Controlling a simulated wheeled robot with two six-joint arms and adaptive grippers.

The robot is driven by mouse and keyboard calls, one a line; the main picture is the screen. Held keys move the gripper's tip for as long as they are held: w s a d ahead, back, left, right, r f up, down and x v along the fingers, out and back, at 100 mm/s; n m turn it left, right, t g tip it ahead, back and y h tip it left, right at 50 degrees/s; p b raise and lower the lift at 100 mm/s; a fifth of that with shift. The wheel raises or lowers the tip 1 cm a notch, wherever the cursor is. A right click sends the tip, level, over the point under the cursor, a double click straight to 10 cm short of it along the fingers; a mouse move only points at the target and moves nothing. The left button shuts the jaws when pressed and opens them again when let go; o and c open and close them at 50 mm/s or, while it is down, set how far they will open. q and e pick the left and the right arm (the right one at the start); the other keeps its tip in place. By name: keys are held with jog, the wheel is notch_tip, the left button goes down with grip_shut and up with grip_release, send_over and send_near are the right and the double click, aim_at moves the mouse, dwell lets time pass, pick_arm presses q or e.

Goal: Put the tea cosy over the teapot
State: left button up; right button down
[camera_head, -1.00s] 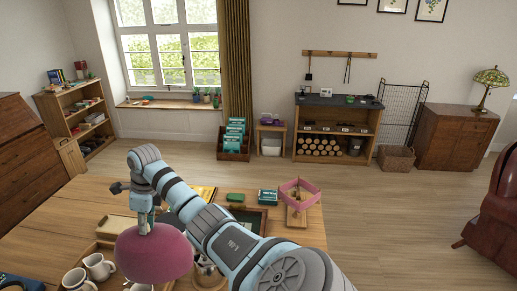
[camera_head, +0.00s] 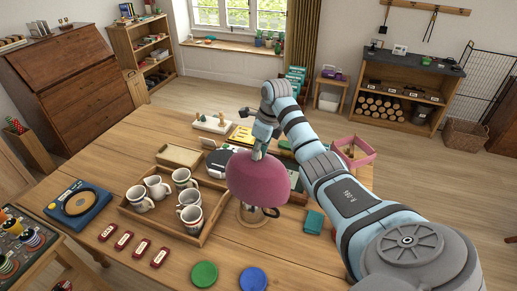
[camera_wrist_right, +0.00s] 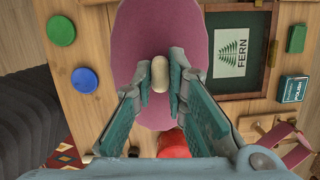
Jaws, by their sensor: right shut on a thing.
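The tea cosy is a mauve-pink dome (camera_head: 257,180) with a pale knob on top, seen from above in the right wrist view (camera_wrist_right: 135,45). My right gripper (camera_head: 258,150) is shut on the knob (camera_wrist_right: 160,75), its fingers on either side of it. The cosy hangs upright over the table, right of the mug tray. A wooden stand (camera_head: 246,216) shows below it, with a dark curved piece at the cosy's lower right edge. A red rounded thing (camera_wrist_right: 173,143) shows beside the cosy in the wrist view, partly hidden. I cannot make out the teapot for certain. My left gripper is not in view.
A wooden tray (camera_head: 184,236) holds several mugs left of the cosy. Green (camera_head: 204,274) and blue (camera_head: 253,279) discs lie in front. A green box (camera_head: 314,221) and a pink-sided basket (camera_head: 352,152) are to the right. The table's front middle is mostly clear.

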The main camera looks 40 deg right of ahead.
aim_at(267, 161)
jog(key=s+b+x, duration=0.1)
jog(key=b+x, duration=0.2)
jog(key=x, duration=0.2)
jog(key=s+d+b+x, duration=0.1)
jog(key=b+x, duration=0.2)
jog(key=x, duration=0.2)
jog(key=s+f+b+x, duration=0.1)
jog(key=b+x, duration=0.3)
jog(key=x, duration=0.1)
jog(key=shift+s+d+f, duration=0.1)
jog(key=shift+s+d, duration=0.05)
jog(key=c, duration=1.5)
grip_release()
jog(key=shift+c, duration=0.2)
jog(key=v, duration=1.2)
